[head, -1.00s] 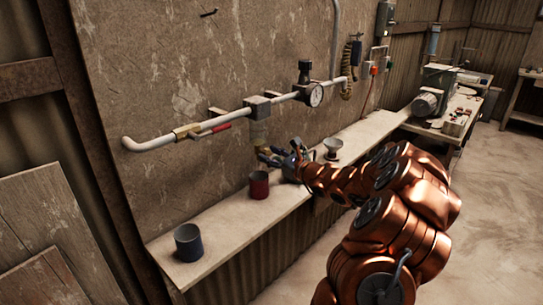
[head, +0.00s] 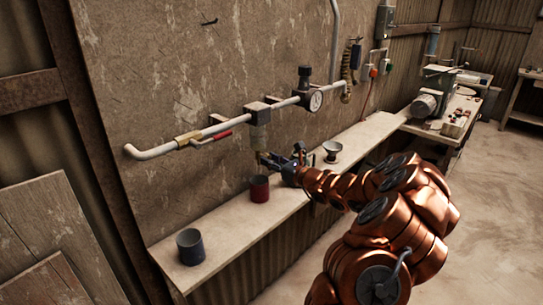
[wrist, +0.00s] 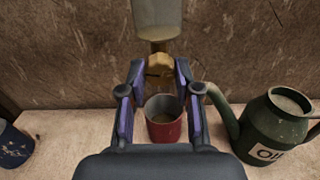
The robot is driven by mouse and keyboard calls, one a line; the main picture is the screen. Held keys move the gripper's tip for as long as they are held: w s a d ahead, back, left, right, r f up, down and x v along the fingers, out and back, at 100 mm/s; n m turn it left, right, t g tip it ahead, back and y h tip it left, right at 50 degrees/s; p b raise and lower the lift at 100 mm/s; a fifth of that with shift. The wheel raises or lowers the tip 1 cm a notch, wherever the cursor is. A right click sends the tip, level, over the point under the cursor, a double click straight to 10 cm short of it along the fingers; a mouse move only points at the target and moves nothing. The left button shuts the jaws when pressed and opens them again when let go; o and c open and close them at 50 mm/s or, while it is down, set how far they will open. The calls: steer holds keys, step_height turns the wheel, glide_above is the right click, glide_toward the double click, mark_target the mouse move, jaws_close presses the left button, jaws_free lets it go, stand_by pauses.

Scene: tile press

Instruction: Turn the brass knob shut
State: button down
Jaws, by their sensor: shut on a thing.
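The brass knob (wrist: 159,68) sits under a pale cylindrical bowl (wrist: 158,18) hanging from the wall pipe. In the wrist view my gripper (wrist: 160,72) has one finger on each side of the knob and is shut on it. In the head view my gripper (head: 265,159) is just below the bowl (head: 259,138); the knob is small there and partly covered by the fingers. How far the knob is turned cannot be told.
A red cup (wrist: 164,118) stands on the shelf (head: 226,222) below the knob. A green oil can (wrist: 272,125) is close on the right. A blue cup (head: 190,246) stands farther left. A red-handled lever (head: 222,135) and a gauge (head: 315,100) are on the pipe.

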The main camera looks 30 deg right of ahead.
steer(key=m+p, duration=0.1)
steer(key=p, duration=0.1)
steer(key=m+p, duration=0.2)
steer(key=shift+r+m, duration=0.2)
steer(key=shift+m, duration=0.1)
steer(key=shift+f+m+p, duration=0.15)
steer(key=shift+m+p, duration=0.75)
steer(key=shift+m, duration=2.05)
steer(key=shift+f+m+p, duration=0.15)
steer(key=shift+m+p, duration=0.7)
steer(key=shift+m, duration=2.1)
steer(key=shift+d, duration=0.1)
steer(key=c, duration=0.8)
jaws_free()
steer(key=v, duration=1.2)
